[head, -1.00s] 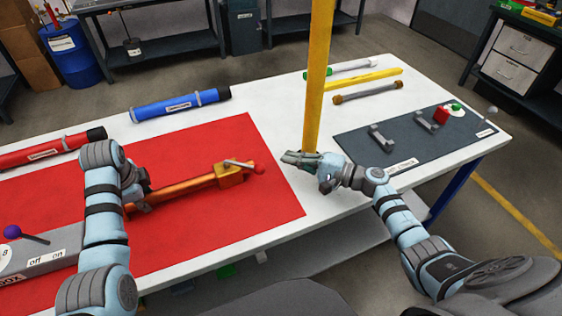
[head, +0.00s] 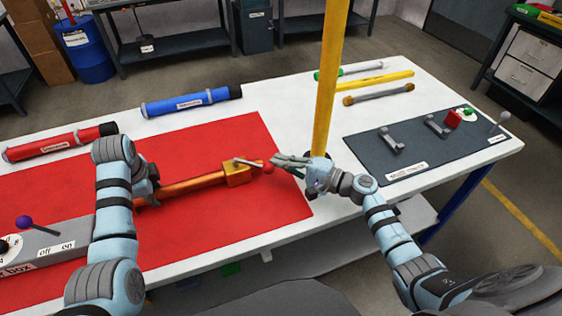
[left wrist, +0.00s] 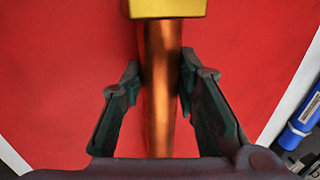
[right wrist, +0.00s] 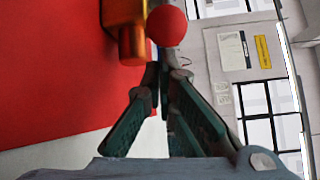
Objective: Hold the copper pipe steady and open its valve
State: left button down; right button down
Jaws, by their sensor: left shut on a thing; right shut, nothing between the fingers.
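The copper pipe (head: 198,185) lies on the red mat. At its right end is a golden valve block (head: 238,174) with a grey lever (head: 249,162) tipped by a red ball (head: 268,168). My left gripper (head: 150,192) is shut on the pipe, left of the valve; its fingers flank the pipe in the left wrist view (left wrist: 160,85). My right gripper (head: 279,161) is shut and empty, its fingertips close beside the red ball. In the right wrist view the ball (right wrist: 167,25) sits just beyond the fingertips; I cannot tell whether they touch.
A yellow post (head: 328,80) rises close behind my right gripper. Blue (head: 190,103) and red (head: 60,142) tubes lie at the back and left. A grey box with a purple-knobbed lever (head: 45,232) is at left. A dark panel (head: 420,160) lies at right.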

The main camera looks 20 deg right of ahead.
jog(key=shift+f, duration=0.1)
jog(key=shift+s+a+m+t+h, duration=0.2)
jog(key=shift+s+m+t+h, duration=0.1)
jog(key=shift+h, duration=0.1)
